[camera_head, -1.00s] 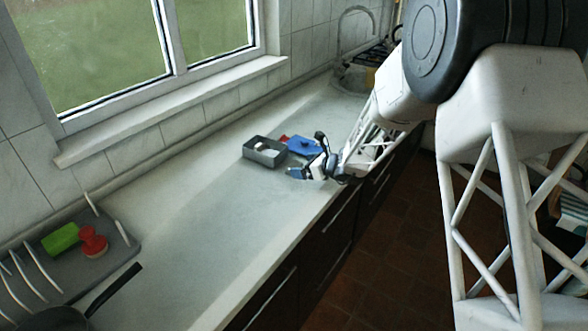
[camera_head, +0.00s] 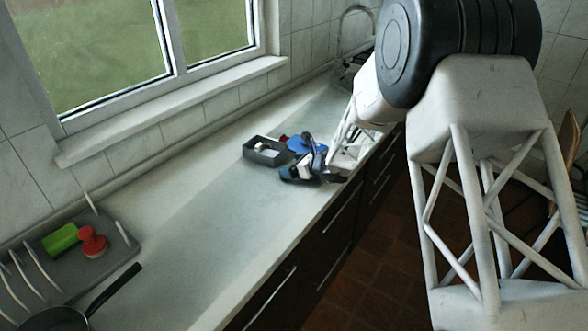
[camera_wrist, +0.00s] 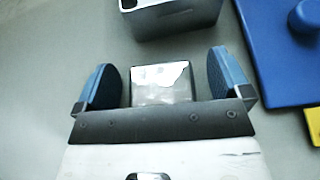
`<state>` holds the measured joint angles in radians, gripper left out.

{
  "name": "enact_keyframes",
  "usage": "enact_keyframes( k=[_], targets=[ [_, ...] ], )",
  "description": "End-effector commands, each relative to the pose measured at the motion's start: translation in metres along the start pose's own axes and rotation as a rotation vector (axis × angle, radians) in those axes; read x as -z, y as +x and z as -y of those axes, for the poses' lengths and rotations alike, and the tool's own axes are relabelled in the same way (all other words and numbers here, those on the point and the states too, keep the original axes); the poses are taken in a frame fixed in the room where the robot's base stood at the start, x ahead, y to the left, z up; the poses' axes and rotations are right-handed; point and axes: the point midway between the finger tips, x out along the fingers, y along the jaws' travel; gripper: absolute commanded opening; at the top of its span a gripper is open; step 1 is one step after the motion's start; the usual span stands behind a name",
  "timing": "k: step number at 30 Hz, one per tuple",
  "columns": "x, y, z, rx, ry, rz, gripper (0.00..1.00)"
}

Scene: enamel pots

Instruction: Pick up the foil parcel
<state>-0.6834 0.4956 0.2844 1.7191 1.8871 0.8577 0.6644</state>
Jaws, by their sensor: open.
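The foil parcel (camera_wrist: 163,82) shows in the wrist view as a small silvery block with a crinkled, bright top. It lies on the worktop between the two blue fingers of my gripper (camera_wrist: 164,80). The fingers are open, with a gap on each side of the parcel. The near end of the parcel is hidden behind the dark bar of my gripper. In the head view my gripper (camera_head: 291,174) is low over the worktop, and I cannot make out the parcel there.
A grey open box (camera_head: 265,152) stands just beyond my gripper; its wall also shows in the wrist view (camera_wrist: 175,20). A blue lidded item (camera_wrist: 290,50) lies to the right, with something yellow (camera_wrist: 313,122) beside it.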

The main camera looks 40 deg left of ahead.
Motion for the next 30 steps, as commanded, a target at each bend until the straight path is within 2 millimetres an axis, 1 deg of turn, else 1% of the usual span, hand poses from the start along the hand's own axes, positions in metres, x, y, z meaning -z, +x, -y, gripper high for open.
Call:
enact_keyframes(
  k=[7, 8, 18, 30],
  targets=[
    [-0.0001, -0.0001, 0.0, 0.0, 0.0, 0.0, 0.96],
    [-0.0001, 0.0, -0.0001, 0.0, 0.0, 0.0, 0.93],
    [-0.0002, -0.0001, 0.0, 0.0, 0.0, 0.0, 0.41],
    [-0.0037, -0.0015, 0.0001, 0.0, -0.001, 0.001, 0.41]
  ],
)
